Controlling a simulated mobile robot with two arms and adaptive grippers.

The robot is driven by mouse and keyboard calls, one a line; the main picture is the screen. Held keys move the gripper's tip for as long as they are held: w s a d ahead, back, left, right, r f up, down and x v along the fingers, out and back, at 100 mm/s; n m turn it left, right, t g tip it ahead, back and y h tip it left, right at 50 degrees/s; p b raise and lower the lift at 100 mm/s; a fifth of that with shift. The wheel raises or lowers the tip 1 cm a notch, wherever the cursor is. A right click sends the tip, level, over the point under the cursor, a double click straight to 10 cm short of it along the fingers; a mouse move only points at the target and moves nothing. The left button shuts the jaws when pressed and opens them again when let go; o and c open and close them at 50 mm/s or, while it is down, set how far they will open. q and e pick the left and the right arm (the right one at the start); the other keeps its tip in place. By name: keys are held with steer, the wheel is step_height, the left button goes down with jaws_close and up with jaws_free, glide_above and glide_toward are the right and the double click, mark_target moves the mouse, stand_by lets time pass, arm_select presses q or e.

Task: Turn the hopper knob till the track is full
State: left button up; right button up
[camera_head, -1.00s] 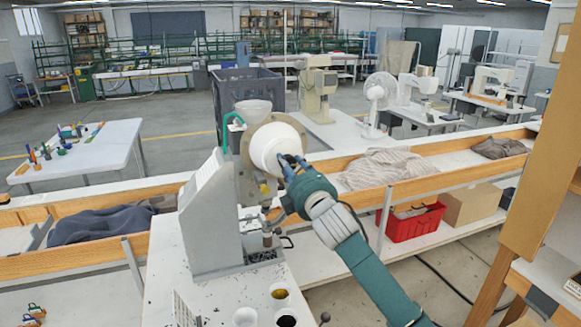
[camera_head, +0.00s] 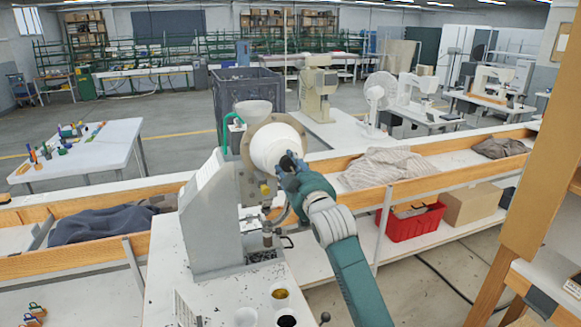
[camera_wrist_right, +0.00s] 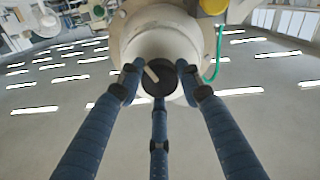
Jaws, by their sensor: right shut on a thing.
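The eyelet press (camera_head: 215,215) is a grey machine standing on a white table. A white round hopper (camera_head: 276,146) is on its upper right side, with a pale funnel (camera_head: 253,111) above. The dark hopper knob (camera_head: 289,158) sits at the hopper's front; in the right wrist view the knob (camera_wrist_right: 159,78) is a black disc with a light bar across it. My right gripper (camera_head: 287,164) is at the knob, its blue fingers closed around the knob's rim in the wrist view (camera_wrist_right: 158,84). The track and its fill cannot be made out. My left gripper is not in view.
Small cups (camera_head: 280,294) stand at the table's front, with dark specks scattered on the top. Wooden-edged troughs with cloth (camera_head: 390,168) run behind. A red crate (camera_head: 411,224) and a cardboard box (camera_head: 472,204) sit at right. A wooden post (camera_head: 537,130) stands far right.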

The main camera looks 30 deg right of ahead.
steer(key=m, duration=0.4)
steer(key=shift+a, duration=0.1)
steer(key=m, duration=0.8)
steer(key=shift+r+m, duration=0.15)
steer(key=shift+m, duration=2.15)
steer(key=shift+d, duration=0.2)
steer(key=o, duration=1.1)
steer(key=shift+c, duration=0.2)
steer(key=shift+o, duration=0.4)
